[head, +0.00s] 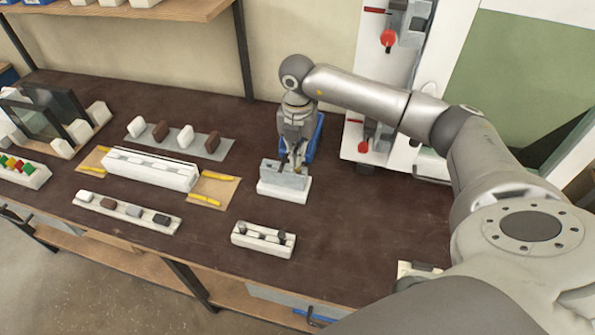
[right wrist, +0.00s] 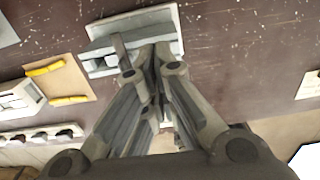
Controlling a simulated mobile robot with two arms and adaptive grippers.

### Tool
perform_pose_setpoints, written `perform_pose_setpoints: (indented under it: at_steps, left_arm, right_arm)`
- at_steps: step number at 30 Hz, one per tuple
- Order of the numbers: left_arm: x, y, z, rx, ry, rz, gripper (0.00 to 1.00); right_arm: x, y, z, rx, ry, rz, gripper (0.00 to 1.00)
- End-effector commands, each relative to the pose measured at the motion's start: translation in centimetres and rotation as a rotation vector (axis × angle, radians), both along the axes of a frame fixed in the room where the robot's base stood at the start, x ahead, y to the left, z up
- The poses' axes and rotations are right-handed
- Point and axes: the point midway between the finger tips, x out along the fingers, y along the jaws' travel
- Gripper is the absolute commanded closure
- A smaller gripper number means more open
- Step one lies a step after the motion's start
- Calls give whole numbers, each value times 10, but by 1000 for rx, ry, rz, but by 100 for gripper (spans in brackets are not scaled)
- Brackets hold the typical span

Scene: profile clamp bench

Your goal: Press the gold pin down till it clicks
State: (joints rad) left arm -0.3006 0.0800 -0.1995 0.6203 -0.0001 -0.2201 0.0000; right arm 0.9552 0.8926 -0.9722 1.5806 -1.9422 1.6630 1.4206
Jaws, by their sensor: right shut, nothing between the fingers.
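A grey clamp block (head: 283,177) stands on a white base (head: 284,192) near the middle of the bench. My right gripper (head: 292,163) points down at the block, its fingers shut with nothing between them. In the right wrist view the shut fingertips (right wrist: 152,58) overlap the middle of the grey block (right wrist: 116,58). I cannot tell whether they touch it. I cannot make out the gold pin in either view; the fingers hide part of the block. My left gripper is not in view.
A blue bin (head: 316,138) stands right behind the block. A white profile block (head: 150,172) lies to the left between mats with yellow strips. A white holder (head: 263,239) with dark pieces stands in front. The bench (head: 350,225) is clear to the right.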

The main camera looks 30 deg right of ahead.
Motion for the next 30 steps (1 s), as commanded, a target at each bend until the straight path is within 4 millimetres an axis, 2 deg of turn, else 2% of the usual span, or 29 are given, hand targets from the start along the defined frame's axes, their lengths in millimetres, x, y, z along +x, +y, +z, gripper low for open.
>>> perform_pose_setpoints:
  at_steps: [16,30]
  left_arm:
    - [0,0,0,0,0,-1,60]
    - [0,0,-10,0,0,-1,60]
  right_arm:
    - [0,0,0,0,0,0,100]
    - [0,0,-13,0,0,0,100]
